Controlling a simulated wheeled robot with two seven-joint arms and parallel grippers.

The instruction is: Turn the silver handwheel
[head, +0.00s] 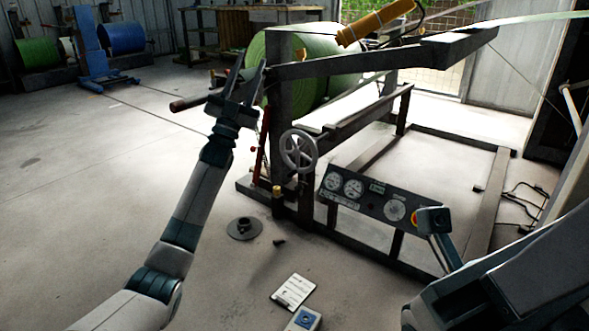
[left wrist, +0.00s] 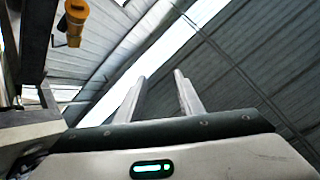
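The silver handwheel (head: 298,151) is a spoked wheel mounted on the dark machine frame in the middle of the head view. My left gripper (head: 248,78) is raised above and to the left of the wheel, apart from it, with its fingers pointing up. In the left wrist view its two fingers (left wrist: 160,98) stand apart with nothing between them, against the ceiling. The handwheel does not show in the left wrist view.
A green roll (head: 330,60) sits in the frame behind the wheel. A gauge panel (head: 365,195) with a red and yellow button (head: 416,217) stands right of it. A dark round disc (head: 244,228) and a white sheet (head: 293,291) lie on the floor.

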